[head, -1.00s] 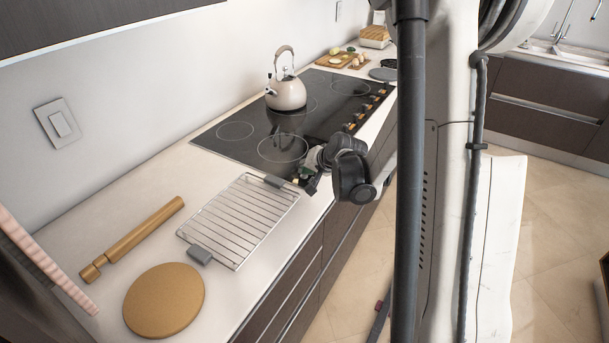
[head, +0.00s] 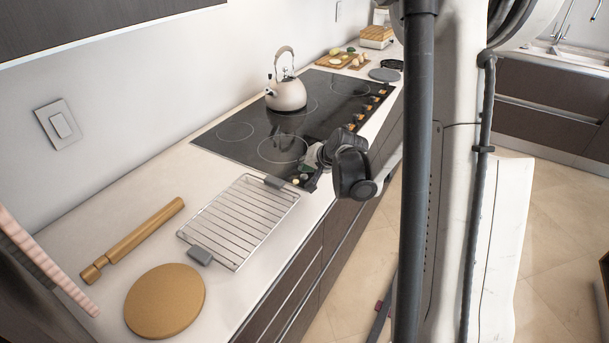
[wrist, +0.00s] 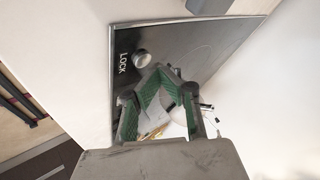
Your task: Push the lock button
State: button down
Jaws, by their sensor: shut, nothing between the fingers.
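The lock button (wrist: 141,59) is a small round silver knob beside the printed word LOCK on the dark cooktop panel (wrist: 190,42) in the wrist view. My gripper (wrist: 160,72) is shut and empty, its fingertips close to the lower right of the button. I cannot tell whether they touch it. In the head view my gripper (head: 312,182) points down at the near front corner of the black cooktop (head: 240,145). There the button is too small and too close to the gripper to make out clearly.
A wire rack (head: 238,222) with grey end grips lies on the counter just left of my gripper. A kettle (head: 286,95) stands on the cooktop. Several knobs (head: 360,115) line the cooktop's front edge. A rolling pin (head: 133,239) and a round board (head: 165,300) lie further left.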

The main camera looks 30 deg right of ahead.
aim_at(305, 176)
jog(key=shift+r+p, duration=1.65)
jog(key=shift+r, duration=1.25)
jog(key=s+a+r+n+g+b, duration=0.1)
jog(key=s+a+r+n, duration=0.2)
jog(key=s+a+r, duration=0.45)
jog(key=s+a+r+n+g+b, duration=0.1)
jog(key=s+a+r+n, duration=0.25)
jog(key=s+a, duration=0.65)
jog(key=s+a+n+b, duration=0.1)
jog(key=s, duration=0.9)
jog(key=shift+s+a+f+h, duration=0.2)
jog(key=shift+s+f+h, duration=0.1)
jog(key=shift+h, duration=0.1)
jog(key=shift+n, duration=0.25)
